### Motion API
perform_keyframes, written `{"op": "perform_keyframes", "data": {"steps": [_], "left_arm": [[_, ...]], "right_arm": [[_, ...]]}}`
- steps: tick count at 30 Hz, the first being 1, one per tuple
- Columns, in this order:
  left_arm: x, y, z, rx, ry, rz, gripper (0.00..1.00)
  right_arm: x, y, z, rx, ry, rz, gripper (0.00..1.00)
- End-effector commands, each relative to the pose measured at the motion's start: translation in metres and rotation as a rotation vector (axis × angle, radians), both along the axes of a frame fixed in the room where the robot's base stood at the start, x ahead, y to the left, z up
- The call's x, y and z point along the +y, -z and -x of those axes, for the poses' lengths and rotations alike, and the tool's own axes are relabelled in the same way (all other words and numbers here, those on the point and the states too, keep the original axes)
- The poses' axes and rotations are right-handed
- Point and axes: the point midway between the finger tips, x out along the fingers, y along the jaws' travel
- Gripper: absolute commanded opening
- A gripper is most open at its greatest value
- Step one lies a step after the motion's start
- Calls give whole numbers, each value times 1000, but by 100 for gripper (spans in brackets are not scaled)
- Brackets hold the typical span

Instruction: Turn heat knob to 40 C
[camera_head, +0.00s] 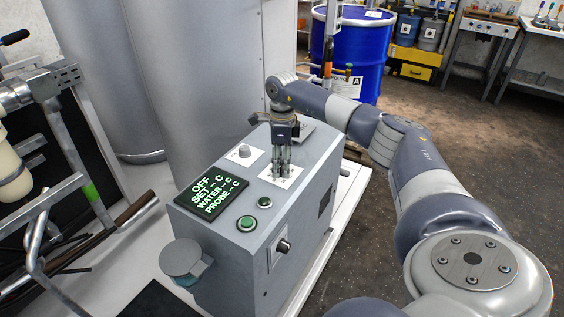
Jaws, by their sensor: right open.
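A grey control box (215,238) stands in the middle of the view. Its dark display (212,196) shows green text: OFF, and SET, WATER and PROBE with dashes before the C. My right gripper (280,172) points down over a white plate (291,181) on the box top. Its fingers are open and hide whatever is on the plate, so I cannot tell whether they touch a knob. A small grey knob (244,151) sits on another white plate to the left. A dark knob (283,246) is on the box's side. Which is the heat knob is not readable. My left gripper is out of view.
Green buttons (247,223) sit near the display. A round grey part (181,258) juts from the box's front left. Large grey cylinders (195,80) stand behind. A blue drum (355,55) stands at the back. A metal frame (70,150) fills the left. Open floor lies right.

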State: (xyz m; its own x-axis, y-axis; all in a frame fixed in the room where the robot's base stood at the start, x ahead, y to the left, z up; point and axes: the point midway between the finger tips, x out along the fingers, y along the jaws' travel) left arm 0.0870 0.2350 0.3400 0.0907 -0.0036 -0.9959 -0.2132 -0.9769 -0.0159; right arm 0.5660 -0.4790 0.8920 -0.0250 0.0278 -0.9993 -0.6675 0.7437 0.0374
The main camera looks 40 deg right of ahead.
Motion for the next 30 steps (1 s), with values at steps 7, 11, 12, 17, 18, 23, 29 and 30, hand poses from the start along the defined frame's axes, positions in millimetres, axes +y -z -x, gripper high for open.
{"op": "perform_keyframes", "data": {"steps": [7, 11, 12, 17, 18, 23, 29, 30], "left_arm": [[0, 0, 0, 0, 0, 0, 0], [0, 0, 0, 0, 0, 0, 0], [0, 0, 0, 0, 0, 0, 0], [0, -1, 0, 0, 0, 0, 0], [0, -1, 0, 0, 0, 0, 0], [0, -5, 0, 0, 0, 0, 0], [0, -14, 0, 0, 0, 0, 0], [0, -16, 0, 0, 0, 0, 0]], "right_arm": [[0, 0, 0, 0, 0, 0, 24], [0, 0, 0, 0, 0, 0, 4], [0, 0, 0, 0, 0, 0, 4], [0, -1, 0, 0, 7, 0, 4], [0, -1, 0, 1, 13, 0, 4], [0, -1, 1, 2, 63, 0, 4], [1, -3, 1, 1, 192, -1, 4], [1, -3, 1, 1, 225, 0, 4]]}}
